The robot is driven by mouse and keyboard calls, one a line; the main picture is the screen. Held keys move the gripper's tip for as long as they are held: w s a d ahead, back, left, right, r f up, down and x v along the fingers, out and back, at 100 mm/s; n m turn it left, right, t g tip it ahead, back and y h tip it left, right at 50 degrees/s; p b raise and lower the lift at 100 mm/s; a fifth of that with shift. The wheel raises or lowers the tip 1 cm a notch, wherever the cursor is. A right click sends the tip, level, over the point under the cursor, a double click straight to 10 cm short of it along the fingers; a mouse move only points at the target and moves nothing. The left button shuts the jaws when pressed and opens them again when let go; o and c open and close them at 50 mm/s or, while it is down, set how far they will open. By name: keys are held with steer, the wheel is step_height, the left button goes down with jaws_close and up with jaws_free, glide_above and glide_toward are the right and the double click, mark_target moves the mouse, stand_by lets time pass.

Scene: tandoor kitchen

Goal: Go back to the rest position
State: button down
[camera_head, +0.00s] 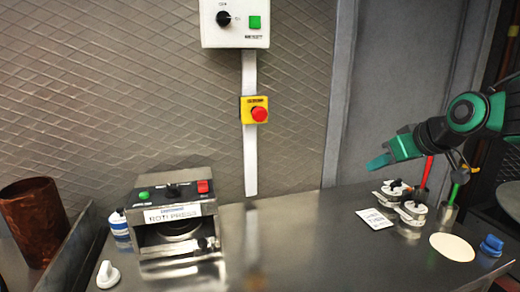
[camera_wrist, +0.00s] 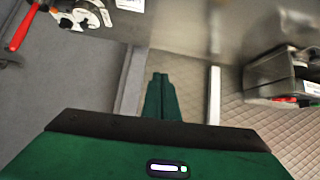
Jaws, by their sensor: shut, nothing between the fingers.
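My gripper (camera_head: 378,162) is at the right in the head view, raised above the metal counter (camera_head: 310,235) near the grey wall panel. Its green fingers are together, with nothing between them. In the wrist view the closed fingers (camera_wrist: 160,78) point away from the camera, with wall panels and the counter edge beyond them. The gripper touches nothing that I can see.
Below my gripper stand metal-lidded containers (camera_head: 412,212), a white card (camera_head: 374,219), a pale flat disc (camera_head: 452,247) and a blue knob (camera_head: 491,245). A roti press (camera_head: 175,215) stands left. The counter's middle is clear. An emergency button (camera_head: 259,114) is on the wall.

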steer(key=s+d+f+m+g+h, duration=0.1)
steer(key=s+d+f+m+g, duration=0.2)
steer(key=s, duration=0.7)
steer(key=s+d+f+m+g+h, duration=0.1)
steer(key=s+d+f+m+g, duration=0.2)
steer(key=s+f, duration=0.5)
steer(key=s+d+f+m+g, duration=0.3)
steer(key=s+d+f+m, duration=0.1)
steer(key=s, duration=0.9)
step_height(320, 180, down, 2)
steer(key=shift+d+h, duration=0.4)
steer(key=shift+d, duration=0.3)
steer(key=shift+w, duration=0.1)
steer(key=shift+w+f, duration=0.25)
steer(key=shift+w, duration=0.35)
